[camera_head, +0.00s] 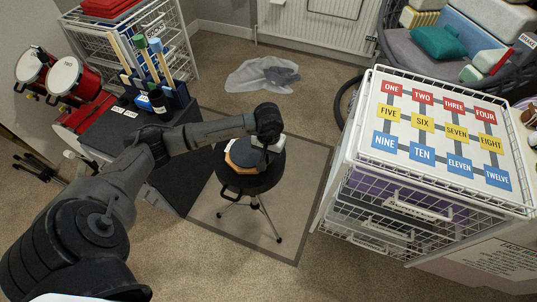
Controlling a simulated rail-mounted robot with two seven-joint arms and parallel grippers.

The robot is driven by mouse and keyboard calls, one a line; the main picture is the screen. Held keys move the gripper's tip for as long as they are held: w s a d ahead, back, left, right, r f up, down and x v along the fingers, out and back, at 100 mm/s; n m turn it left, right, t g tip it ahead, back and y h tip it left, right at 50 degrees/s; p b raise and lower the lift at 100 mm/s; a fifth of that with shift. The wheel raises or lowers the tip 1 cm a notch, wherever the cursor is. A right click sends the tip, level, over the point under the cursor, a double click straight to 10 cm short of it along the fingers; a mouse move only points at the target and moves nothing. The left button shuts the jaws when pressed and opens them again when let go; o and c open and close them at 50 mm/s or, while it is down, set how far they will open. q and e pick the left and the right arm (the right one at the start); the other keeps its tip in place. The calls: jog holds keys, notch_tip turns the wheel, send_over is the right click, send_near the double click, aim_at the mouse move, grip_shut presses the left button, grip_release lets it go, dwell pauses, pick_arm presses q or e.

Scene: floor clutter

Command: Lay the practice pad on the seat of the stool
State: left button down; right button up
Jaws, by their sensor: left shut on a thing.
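The practice pad (243,153) is a small flat piece with a grey top and an orange-brown edge. It shows over the black round seat of the stool (262,182), within the seat's outline. I cannot tell whether it touches the seat. My left arm reaches in from the left, and its gripper (266,145) points down over the seat at the pad's right side. The left gripper is shut on the pad; the wrist hides part of its fingers. The stool stands upright on thin metal legs. My right gripper is not in view.
Red drums (67,77) are at the far left. A white wire drawer unit (400,205) with a number mat (440,125) stands right. A plastic bag (262,76) lies behind.

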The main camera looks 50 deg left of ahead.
pick_arm(q)
jog(key=shift+w+a, duration=0.1)
jog(key=c, duration=1.1)
grip_release()
jog(key=shift+f, duration=0.1)
jog(key=shift+c, duration=0.2)
